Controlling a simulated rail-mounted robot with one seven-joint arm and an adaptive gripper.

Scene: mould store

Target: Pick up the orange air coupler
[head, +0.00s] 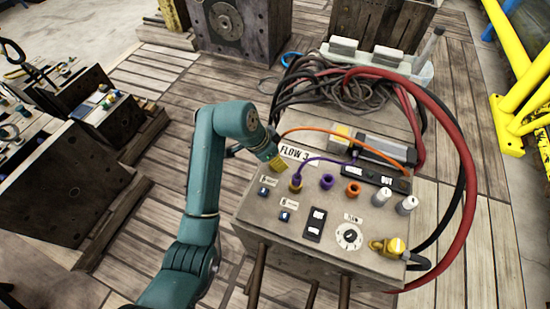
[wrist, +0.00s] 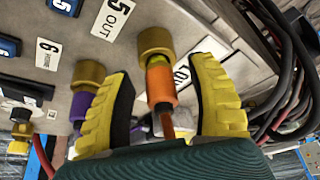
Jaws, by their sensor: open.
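The orange air coupler (wrist: 160,84) stands between my two yellow fingers in the wrist view, with an orange-brown hose running from its near end. Its far end meets a brass fitting (wrist: 155,42) on the panel. My gripper (wrist: 164,98) is open around the coupler, with a visible gap to each finger. In the head view my gripper (head: 278,163) is over the upper left of the sloped panel (head: 270,218), by the "FLOW 3" label. I cannot make out the coupler there; an orange hose (head: 325,131) arches from behind my gripper.
A brass fitting with a purple coupler (head: 296,182) and purple hose is close to my gripper. Purple (head: 326,181) and orange (head: 353,188) ringed ports sit to its right. Coiled black and red hoses (head: 350,90) lie behind. Open plank floor (head: 155,240) lies left.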

